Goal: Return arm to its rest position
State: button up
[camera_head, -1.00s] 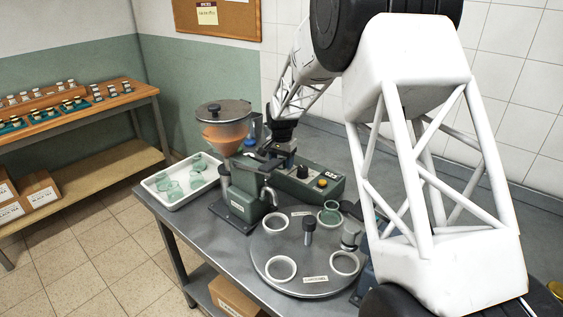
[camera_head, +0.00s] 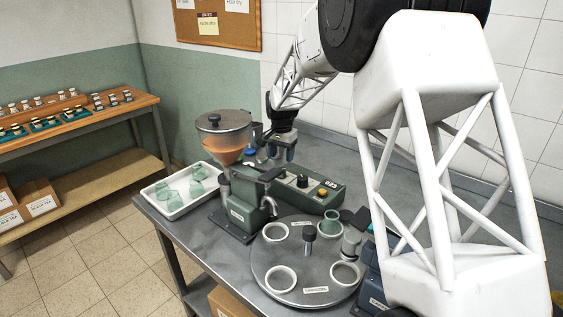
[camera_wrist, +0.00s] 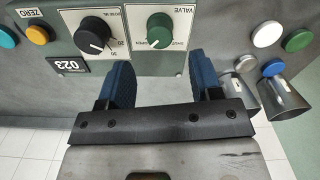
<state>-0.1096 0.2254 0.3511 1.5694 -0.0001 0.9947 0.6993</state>
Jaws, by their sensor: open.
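The wrist view shows the control box (camera_wrist: 122,62) beyond the fingers, with a black dial and a green VALVE dial. My white lattice arm fills the right of the head view and hides part of the bench there.
A round turntable (camera_head: 310,262) carries white rings, one holding a green glass jar (camera_head: 330,222). A hopper machine (camera_head: 222,135) stands left of the control box. A white tray (camera_head: 176,212) holds several glass jars. In the wrist view, metal cups and coloured lids lie at the right.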

jog(key=shift+r, duration=0.4)
jog(key=shift+s+r, duration=0.1)
jog(key=shift+s+d+r, duration=0.1)
jog(key=shift+s+r, duration=0.1)
jog(key=s+d+r+n, duration=0.15)
jog(key=s+r, duration=0.25)
jog(key=s, duration=0.4)
jog(key=s+d+r+n+t, duration=0.1)
jog(key=s+d+r, duration=0.25)
jog(key=s, duration=0.45)
jog(key=s+d+r+n, duration=0.1)
jog(key=s+r, duration=0.4)
jog(key=s, duration=0.4)
jog(key=s+d+f+n, duration=0.1)
jog(key=s, duration=1.3)
jog(key=s+d+f+n+t, duration=0.1)
jog(key=s+d+f+n, duration=0.1)
jog(key=s, duration=1.3)
jog(key=shift+s+d+f+t, duration=0.2)
jog(key=shift+s+d+t, duration=0.05)
jog(key=shift+t, duration=0.05)
